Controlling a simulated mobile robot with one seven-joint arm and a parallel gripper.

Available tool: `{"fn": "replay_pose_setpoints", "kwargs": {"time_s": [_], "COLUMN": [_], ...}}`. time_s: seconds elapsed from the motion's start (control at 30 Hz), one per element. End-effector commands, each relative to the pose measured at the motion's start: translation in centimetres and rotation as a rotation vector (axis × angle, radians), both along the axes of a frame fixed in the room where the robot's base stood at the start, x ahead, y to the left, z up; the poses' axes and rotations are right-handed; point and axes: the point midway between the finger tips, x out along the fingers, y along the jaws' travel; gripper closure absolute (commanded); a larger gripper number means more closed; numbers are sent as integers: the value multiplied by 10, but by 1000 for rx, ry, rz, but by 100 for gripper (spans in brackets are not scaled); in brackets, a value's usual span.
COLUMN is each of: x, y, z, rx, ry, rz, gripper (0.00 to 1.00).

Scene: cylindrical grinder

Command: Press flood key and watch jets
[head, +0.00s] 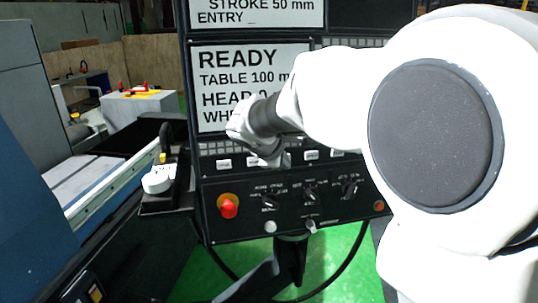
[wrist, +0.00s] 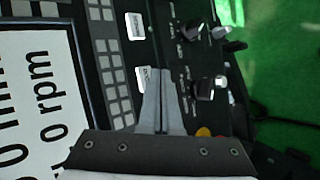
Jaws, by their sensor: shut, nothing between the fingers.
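The control panel (head: 290,200) has a row of white label keys under its screen. The left keys (head: 224,163) and right keys (head: 312,155) show in the head view; their lettering is too small to read, so I cannot tell which is the flood key. In the wrist view one white key (wrist: 145,78) lies right beside my gripper (wrist: 160,72), partly covered by the fingers, and another key (wrist: 135,25) lies farther up. My gripper is shut and empty, over the key row; I cannot tell whether it touches. No jets are recognisable.
The screen (head: 245,85) reads READY. A red button (head: 228,206) and several black knobs (head: 310,193) sit below the keys. A white handheld unit (head: 159,179) rests on a shelf left of the panel. The blue-grey machine (head: 30,200) stands at left. Green floor (head: 330,270) shows below.

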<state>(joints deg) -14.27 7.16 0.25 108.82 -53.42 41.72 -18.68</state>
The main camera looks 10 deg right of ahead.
Motion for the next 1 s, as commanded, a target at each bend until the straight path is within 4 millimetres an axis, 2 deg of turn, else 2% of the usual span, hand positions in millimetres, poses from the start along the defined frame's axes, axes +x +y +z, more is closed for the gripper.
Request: {"fn": "replay_pose_setpoints", "kwargs": {"time_s": [0.67,1.0], "x": [0,8], "y": [0,1], "z": [0,-2], "rx": [0,1], "ry": [0,0], "rz": [0,-1], "gripper": [100,100]}}
